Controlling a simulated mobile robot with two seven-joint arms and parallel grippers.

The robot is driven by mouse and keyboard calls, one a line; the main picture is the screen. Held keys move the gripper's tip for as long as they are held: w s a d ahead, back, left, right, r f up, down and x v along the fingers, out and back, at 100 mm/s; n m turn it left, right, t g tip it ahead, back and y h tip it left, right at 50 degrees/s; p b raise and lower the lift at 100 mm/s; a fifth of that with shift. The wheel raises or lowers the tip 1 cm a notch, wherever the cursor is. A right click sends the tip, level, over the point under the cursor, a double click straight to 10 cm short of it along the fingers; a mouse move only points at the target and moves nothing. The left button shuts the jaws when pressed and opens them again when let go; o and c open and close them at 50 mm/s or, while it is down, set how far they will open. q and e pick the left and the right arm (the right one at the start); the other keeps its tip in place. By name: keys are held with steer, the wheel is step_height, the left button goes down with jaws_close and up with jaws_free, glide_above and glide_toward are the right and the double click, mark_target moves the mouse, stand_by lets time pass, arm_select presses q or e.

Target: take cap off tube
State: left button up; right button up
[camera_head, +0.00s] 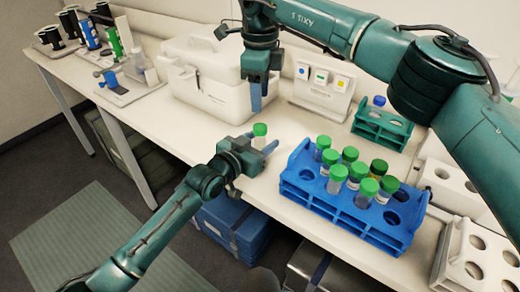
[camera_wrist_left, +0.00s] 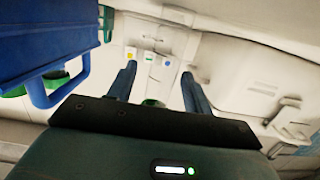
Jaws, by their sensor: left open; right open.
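A tube with a green cap (camera_head: 260,129) shows upright at my left gripper, near the bench's front edge. The gripper hides most of its body. My left gripper (camera_head: 262,148) is open, its blue fingers around the tube. In the left wrist view a bit of green cap (camera_wrist_left: 152,103) shows between the spread fingers (camera_wrist_left: 158,88). I cannot tell whether they touch the tube. My right gripper (camera_head: 256,98) is open and empty, pointing down above and behind the cap, apart from it.
A blue rack (camera_head: 352,222) with several green-capped tubes stands right of my left gripper; it also shows in the left wrist view (camera_wrist_left: 40,50). A white box (camera_head: 205,85), a button panel (camera_head: 322,92) and a teal rack (camera_head: 382,128) stand behind. White racks (camera_head: 470,250) are at right.

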arm_select(q)
steer(key=shift+c, duration=0.2)
jaws_close()
stand_by(0.3)
